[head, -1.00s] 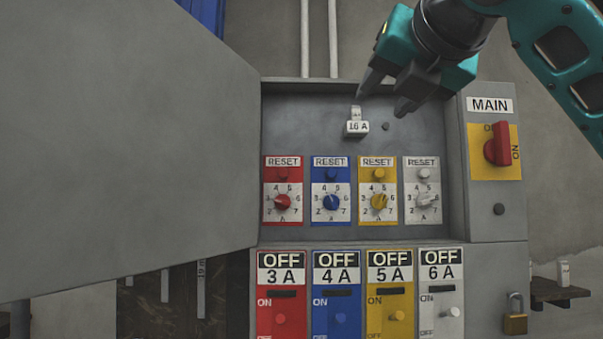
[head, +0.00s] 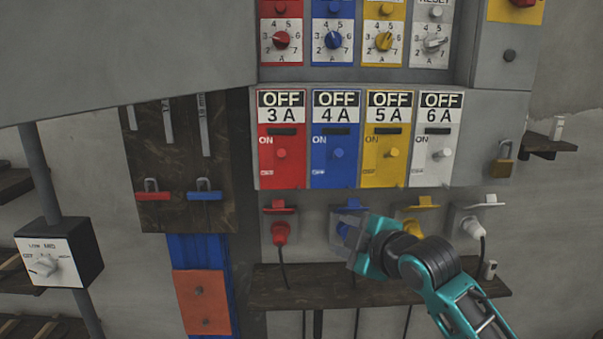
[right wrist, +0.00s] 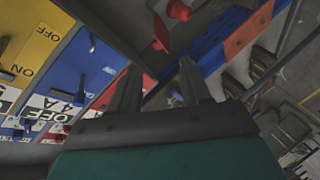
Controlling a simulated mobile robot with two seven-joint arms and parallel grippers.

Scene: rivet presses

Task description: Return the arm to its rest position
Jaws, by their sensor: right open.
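My right arm comes in from the lower right in the head view, with its teal wrist in front of the sockets below the panel. My right gripper (head: 350,228) is near the blue socket and partly covers it. In the right wrist view its two fingers (right wrist: 158,92) are apart, with nothing between them. The panel of red, blue, yellow and white switches (head: 361,139) is above the gripper; each switch shows OFF. My left gripper is not in view.
A dark wooden shelf (head: 265,290) runs below the sockets. A red plug (head: 280,232) hangs at left and a padlock (head: 503,159) at right. A grey door (head: 120,50) fills the upper left. A selector box (head: 58,262) stands at lower left.

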